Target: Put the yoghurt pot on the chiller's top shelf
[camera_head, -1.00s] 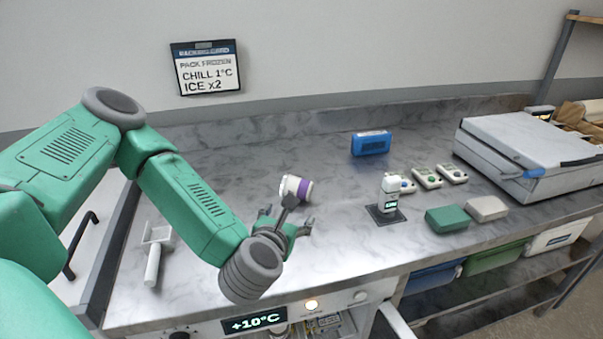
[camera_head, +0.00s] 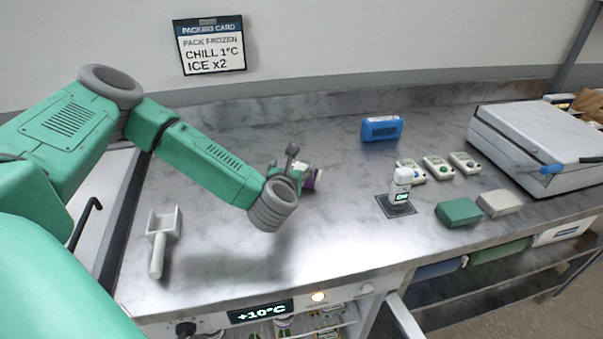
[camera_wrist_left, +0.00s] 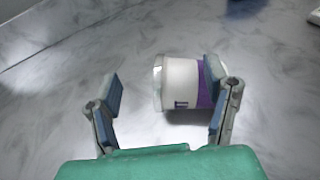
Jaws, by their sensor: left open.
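The yoghurt pot (camera_head: 312,179), white with a purple band, appears to lie on its side on the counter. My left gripper mostly hides it in the head view. In the left wrist view the pot (camera_wrist_left: 182,83) sits right of centre between the open fingers, and the right finger overlaps its purple end. I cannot tell whether they touch. My left gripper (camera_head: 298,165) is open and empty; its fingers show in the left wrist view (camera_wrist_left: 162,88). The chiller (camera_head: 215,320) is under the counter, its display reading +10°C. Its door (camera_head: 404,316) stands open; items show on a shelf inside.
A white scoop (camera_head: 160,240) lies at left. A blue block (camera_head: 382,127) is at the back. A small device (camera_head: 401,188) stands on a dark pad, near green (camera_head: 459,212) and grey packs. A large lidded box (camera_head: 535,145) is at right.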

